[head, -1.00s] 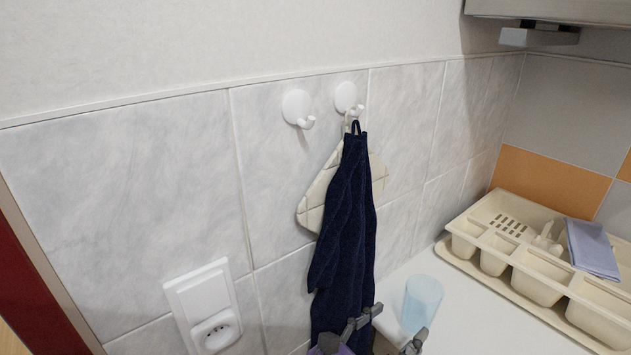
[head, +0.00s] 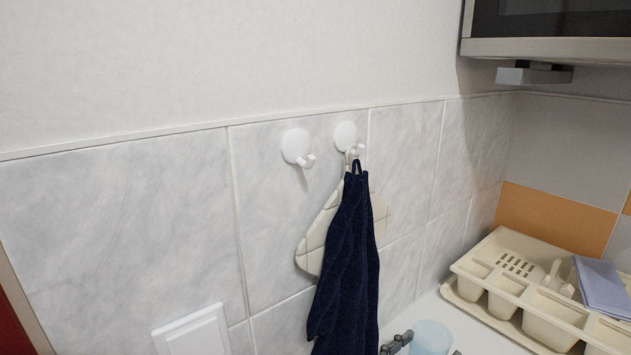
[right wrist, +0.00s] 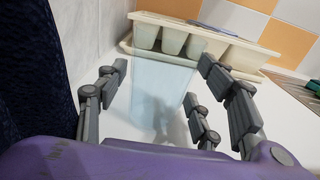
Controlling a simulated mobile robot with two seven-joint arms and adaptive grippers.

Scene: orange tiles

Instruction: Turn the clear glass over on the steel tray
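A pale blue see-through glass (head: 431,333) stands on the white counter at the bottom of the head view, its lower part cut off by the frame edge. It also shows in the right wrist view (right wrist: 160,92). My right gripper (right wrist: 163,72) is open, with fingers spread to both sides of the glass. Gaps show between fingers and glass in the right wrist view, so no grip is seen. Its fingertips also show at the bottom edge of the head view (head: 430,346).
A dark blue towel (head: 345,265) hangs from a wall hook (head: 346,136), close to the left of my right gripper. A cream cutlery tray (head: 530,300) with a folded blue cloth (head: 603,287) stands behind the glass to the right. Some bare white counter (right wrist: 275,125) shows right of the fingers.

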